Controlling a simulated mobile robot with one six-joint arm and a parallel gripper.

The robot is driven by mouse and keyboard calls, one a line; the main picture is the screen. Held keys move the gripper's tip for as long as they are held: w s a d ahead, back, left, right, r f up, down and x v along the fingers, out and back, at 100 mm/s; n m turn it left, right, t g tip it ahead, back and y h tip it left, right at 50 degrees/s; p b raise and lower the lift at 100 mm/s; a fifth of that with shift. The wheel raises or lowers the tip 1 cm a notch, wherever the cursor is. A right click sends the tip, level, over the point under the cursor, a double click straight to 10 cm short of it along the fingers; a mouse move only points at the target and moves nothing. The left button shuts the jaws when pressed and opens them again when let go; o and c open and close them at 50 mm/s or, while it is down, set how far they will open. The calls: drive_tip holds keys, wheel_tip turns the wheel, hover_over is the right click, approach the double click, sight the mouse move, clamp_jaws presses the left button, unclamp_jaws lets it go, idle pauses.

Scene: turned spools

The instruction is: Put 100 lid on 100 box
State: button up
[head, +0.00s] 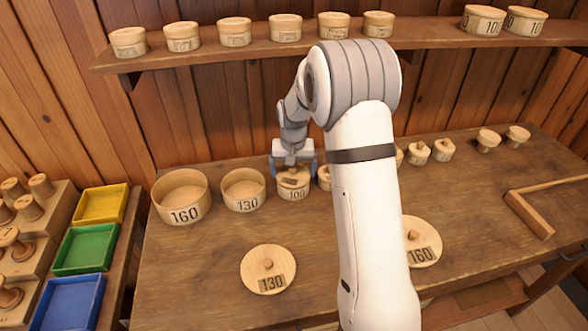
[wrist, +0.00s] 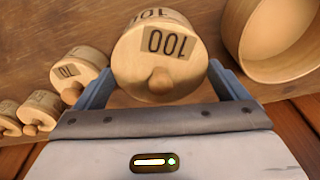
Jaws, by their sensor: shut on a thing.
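The pale wooden 100 box (head: 293,194) stands on the bench in the head view, right of the 130 box. The 100 lid (head: 292,178), a round disc with a knob and a 100 label, is at the box's mouth. My gripper (head: 293,168) is shut on the lid, with blue fingers at its two sides. In the wrist view the lid (wrist: 168,42) shows between the fingers (wrist: 160,85), its knob toward the camera, with the box's 100 mark (wrist: 150,14) just beyond. I cannot tell whether the lid is fully seated or slightly above the rim.
Open 160 box (head: 184,213) and 130 box (head: 243,203) stand to the left. The 130 lid (head: 268,283) and 160 lid (head: 423,255) lie in front. Smaller lidded boxes (head: 443,151) stand right, partly behind my arm. A shelf (head: 220,57) runs above.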

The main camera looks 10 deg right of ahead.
drive_tip(key=shift+f, duration=0.2)
drive_tip(key=o, duration=0.6)
drive_tip(key=shift+o, duration=0.2)
drive_tip(key=shift+r, duration=0.2)
drive_tip(key=shift+r, duration=0.4)
drive_tip(key=shift+r+p, duration=0.2)
drive_tip(key=shift+p, duration=0.1)
drive_tip(key=shift+r+p, duration=2.05)
drive_tip(key=shift+r, duration=1.45)
